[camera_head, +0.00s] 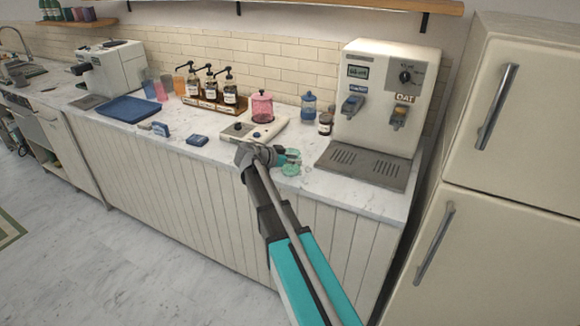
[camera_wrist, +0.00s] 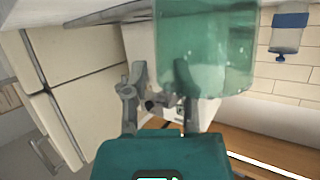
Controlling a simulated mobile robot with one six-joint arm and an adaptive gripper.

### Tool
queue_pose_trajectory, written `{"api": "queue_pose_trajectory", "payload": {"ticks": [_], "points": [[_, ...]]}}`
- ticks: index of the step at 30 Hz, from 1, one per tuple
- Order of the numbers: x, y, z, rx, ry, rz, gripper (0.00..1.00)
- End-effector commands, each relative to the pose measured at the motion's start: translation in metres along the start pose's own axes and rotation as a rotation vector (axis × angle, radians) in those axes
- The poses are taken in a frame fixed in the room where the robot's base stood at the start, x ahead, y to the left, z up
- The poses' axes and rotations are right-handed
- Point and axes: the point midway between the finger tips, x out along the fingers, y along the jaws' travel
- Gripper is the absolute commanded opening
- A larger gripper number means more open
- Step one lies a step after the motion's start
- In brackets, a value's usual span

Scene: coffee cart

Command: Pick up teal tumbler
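The teal tumbler (camera_head: 290,170) stands on the marble counter in front of the coffee dispenser, partly hidden by my gripper. In the wrist view the translucent green-teal tumbler (camera_wrist: 222,45) is large and close, at the top right of centre. My gripper (camera_wrist: 158,85) has its two grey fingers apart. One finger overlaps the tumbler's lower left part in the picture, and the other lies left of it. I cannot tell whether either finger touches it. In the head view my gripper (camera_head: 283,156) is low, right beside the tumbler.
The two-tap dispenser (camera_head: 386,95) stands behind to the right, with a brown jar (camera_head: 325,124) and blue jar (camera_head: 308,105) near it. A fridge (camera_head: 510,130) stands far right. Small blue items lie left, and the counter front edge is clear.

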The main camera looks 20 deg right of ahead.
Motion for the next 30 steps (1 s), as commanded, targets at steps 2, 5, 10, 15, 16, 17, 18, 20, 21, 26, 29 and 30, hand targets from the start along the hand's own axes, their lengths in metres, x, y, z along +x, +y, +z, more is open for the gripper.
{"api": "queue_pose_trajectory", "payload": {"ticks": [2, 5, 10, 15, 16, 17, 18, 20, 21, 26, 29, 30], "points": [[0.0001, 0.0000, 0.0000, 0.000, 0.000, 0.000, 0.10], [0.0001, 0.0001, 0.0000, 0.000, 0.000, 0.000, 0.00], [0.0001, 0.0002, 0.0000, 0.000, 0.000, 0.000, 0.00], [0.0001, 0.0000, -0.0002, 0.000, 0.001, 0.000, 0.00], [0.0000, 0.0000, -0.0002, 0.000, 0.001, 0.000, 0.00], [0.0000, 0.0000, -0.0002, 0.000, 0.001, 0.000, 0.00], [0.0000, 0.0000, -0.0002, 0.000, 0.001, 0.000, 0.00], [0.0000, 0.0000, -0.0003, 0.000, 0.001, 0.000, 0.00], [0.0000, 0.0000, -0.0004, 0.000, 0.001, 0.000, 0.00], [-0.0004, -0.0001, -0.0012, 0.000, 0.001, 0.000, 0.00], [-0.0009, -0.0001, -0.0023, 0.000, 0.001, 0.000, 0.00], [-0.0012, -0.0001, -0.0029, 0.000, 0.001, 0.000, 0.00]]}}
